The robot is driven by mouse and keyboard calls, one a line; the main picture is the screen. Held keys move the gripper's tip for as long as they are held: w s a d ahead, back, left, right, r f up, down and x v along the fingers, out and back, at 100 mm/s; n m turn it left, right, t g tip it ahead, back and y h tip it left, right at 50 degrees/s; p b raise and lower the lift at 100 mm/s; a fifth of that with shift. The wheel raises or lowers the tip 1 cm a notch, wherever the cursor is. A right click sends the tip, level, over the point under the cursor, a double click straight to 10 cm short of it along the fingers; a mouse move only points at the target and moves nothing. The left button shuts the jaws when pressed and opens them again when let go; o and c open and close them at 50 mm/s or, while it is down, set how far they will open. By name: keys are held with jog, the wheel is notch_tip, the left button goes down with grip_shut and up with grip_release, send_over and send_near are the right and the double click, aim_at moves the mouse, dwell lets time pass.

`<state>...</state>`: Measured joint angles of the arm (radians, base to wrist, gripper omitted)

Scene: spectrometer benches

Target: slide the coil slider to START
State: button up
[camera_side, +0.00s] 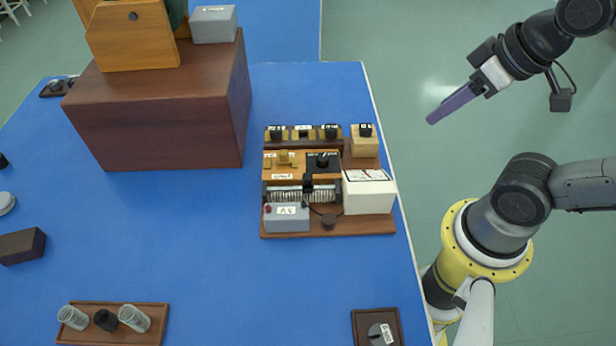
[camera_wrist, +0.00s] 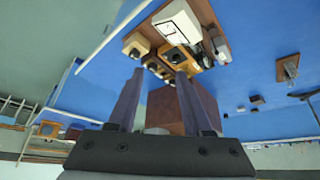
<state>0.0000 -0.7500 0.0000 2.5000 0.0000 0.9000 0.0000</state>
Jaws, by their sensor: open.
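On the wooden instrument board (camera_side: 345,228), a pale wound coil (camera_side: 285,194) runs left to right. A small black slider (camera_side: 308,184) sits on it near the middle. Small white labels stand around the coil, but I cannot read START on any of them. My gripper (camera_side: 432,120) is up to the right of the board, beyond the table's right edge, apart from everything. In the wrist view my gripper (camera_wrist: 160,74) is open and empty, and the board (camera_wrist: 203,14) shows beyond the fingers. The slider is too small to make out there.
A white box (camera_side: 368,198) stands right of the coil, a grey box (camera_side: 287,218) in front, and a block with a black knob (camera_side: 323,160) behind. A large brown box (camera_side: 160,110) stands at the back left. The blue table in front of the board is mostly clear.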

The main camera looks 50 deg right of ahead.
jog(key=shift+o, duration=0.4)
jog(key=w+a+r+n, duration=0.1)
jog(key=w+r+n, duration=0.2)
jog(key=w+r, duration=0.1)
jog(key=n+g, duration=0.6)
send_over(308, 176)
notch_tip(308, 176, down, 10)
jog(key=r, duration=0.1)
notch_tip(308, 176, down, 14)
jog(key=shift+r, duration=0.2)
